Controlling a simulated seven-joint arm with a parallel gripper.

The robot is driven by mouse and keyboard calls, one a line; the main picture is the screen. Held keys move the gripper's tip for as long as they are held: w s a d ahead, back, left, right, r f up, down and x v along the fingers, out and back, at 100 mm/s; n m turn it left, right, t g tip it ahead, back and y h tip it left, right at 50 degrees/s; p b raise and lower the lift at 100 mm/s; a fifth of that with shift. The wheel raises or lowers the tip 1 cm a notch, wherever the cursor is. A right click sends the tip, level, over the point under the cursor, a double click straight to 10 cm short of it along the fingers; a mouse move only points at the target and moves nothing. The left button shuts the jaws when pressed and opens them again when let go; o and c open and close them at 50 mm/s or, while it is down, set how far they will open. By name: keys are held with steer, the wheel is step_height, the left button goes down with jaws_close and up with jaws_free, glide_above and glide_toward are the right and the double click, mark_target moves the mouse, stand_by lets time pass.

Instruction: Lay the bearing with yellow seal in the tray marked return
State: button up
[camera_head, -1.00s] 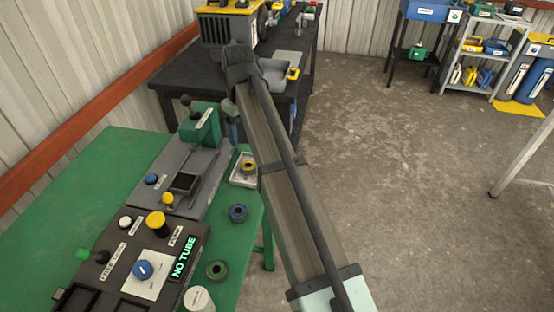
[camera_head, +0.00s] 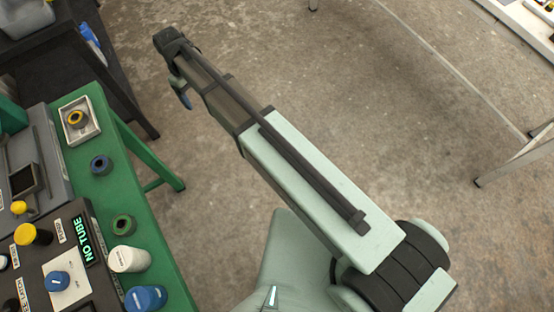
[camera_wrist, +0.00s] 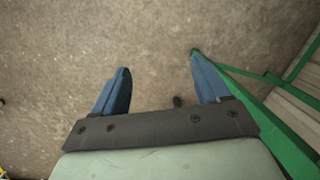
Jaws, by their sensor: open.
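The bearing with the yellow seal (camera_head: 76,118) lies in a small white tray (camera_head: 92,131) at the far right corner of the green bench. No marking on this tray can be read. My gripper (camera_head: 182,95) hangs over the bare floor to the right of the bench, apart from the bearing; only part of its blue fingers shows in the head view. In the wrist view the gripper (camera_wrist: 160,85) is open and empty, with concrete floor between the fingers. No tray that reads return can be made out.
A bearing with a blue seal (camera_head: 101,164) and one with a green seal (camera_head: 123,224) lie on the green bench (camera_head: 142,190). A white container (camera_head: 128,259) and a blue one (camera_head: 146,298) stand nearer. A control box (camera_head: 40,265) reads NO TUBE. Floor right of the bench is clear.

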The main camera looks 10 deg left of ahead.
steer(key=w+d+f+m+g, duration=0.1)
steer(key=w+d+f+m, duration=0.1)
steer(key=d+f, duration=0.5)
steer(key=w+d+f+m, duration=0.15)
steer(key=d+f, duration=0.35)
steer(key=d, duration=0.5)
steer(key=s+d+f+m+g, duration=0.1)
steer(key=s+d+f+m, duration=0.1)
steer(key=d+f, duration=0.35)
steer(key=s+d+f+m, duration=0.1)
steer(key=s+d+f, duration=0.15)
steer(key=d, duration=0.65)
steer(key=s+d+f+m+g, duration=0.1)
steer(key=d+f+m, duration=0.1)
steer(key=d+f, duration=0.35)
steer(key=s+d+f+m+g, duration=0.1)
steer(key=s+d+f+m, duration=0.1)
steer(key=s+d, duration=0.7)
steer(key=s+d+f+m+g+y, duration=0.1)
steer(key=s+d+f+m, duration=0.2)
steer(key=s+d, duration=0.7)
steer(key=shift+s+f+m+g+y, duration=0.3)
steer(key=shift+s+f+m, duration=0.05)
steer(key=shift+s, duration=0.15)
